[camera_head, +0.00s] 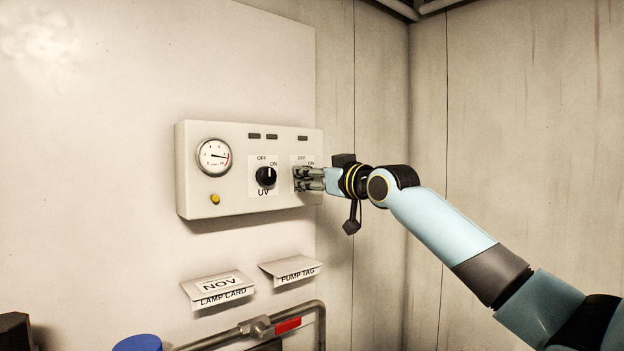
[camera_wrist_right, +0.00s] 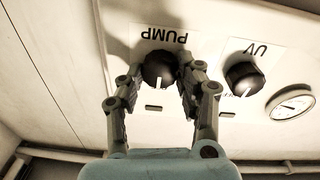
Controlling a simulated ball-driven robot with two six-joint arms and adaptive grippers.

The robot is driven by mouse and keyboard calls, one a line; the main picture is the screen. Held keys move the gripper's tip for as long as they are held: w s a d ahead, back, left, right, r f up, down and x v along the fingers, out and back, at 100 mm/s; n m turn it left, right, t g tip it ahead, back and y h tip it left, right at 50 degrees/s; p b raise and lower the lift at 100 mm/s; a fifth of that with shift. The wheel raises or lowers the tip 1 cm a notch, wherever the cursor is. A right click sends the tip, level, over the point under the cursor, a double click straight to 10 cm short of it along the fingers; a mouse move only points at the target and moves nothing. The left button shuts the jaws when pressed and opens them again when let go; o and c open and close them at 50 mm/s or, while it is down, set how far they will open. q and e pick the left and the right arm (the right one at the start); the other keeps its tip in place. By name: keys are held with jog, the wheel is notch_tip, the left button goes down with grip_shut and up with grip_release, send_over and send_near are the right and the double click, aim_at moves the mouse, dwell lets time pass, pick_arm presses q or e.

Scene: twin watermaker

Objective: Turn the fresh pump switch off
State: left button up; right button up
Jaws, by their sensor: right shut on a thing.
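The pump switch (camera_wrist_right: 158,70) is a round black knob on a white plate marked PUMP, upside down in the right wrist view. A pale mark shows on its lower edge there. My right gripper (camera_wrist_right: 160,80) has its grey fingers on either side of the knob and is shut on it. In the head view my right gripper (camera_head: 308,179) reaches the panel from the right and hides the knob. The OFF and ON labels show just above the fingers. My left gripper is not in view.
The control panel (camera_head: 229,185) also carries a UV knob (camera_head: 265,177), a gauge (camera_head: 214,157) and a yellow button (camera_head: 215,199). Below are a lamp card holder (camera_head: 218,291), a pump tag holder (camera_head: 290,271) and a pipe with a red handle (camera_head: 288,326). The wall right of the panel is bare.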

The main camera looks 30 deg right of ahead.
dwell(0.4)
jog(key=o, duration=1.2)
jog(key=shift+c, duration=0.2)
jog(key=s, duration=0.7)
jog(key=shift+s+d+f, duration=0.2)
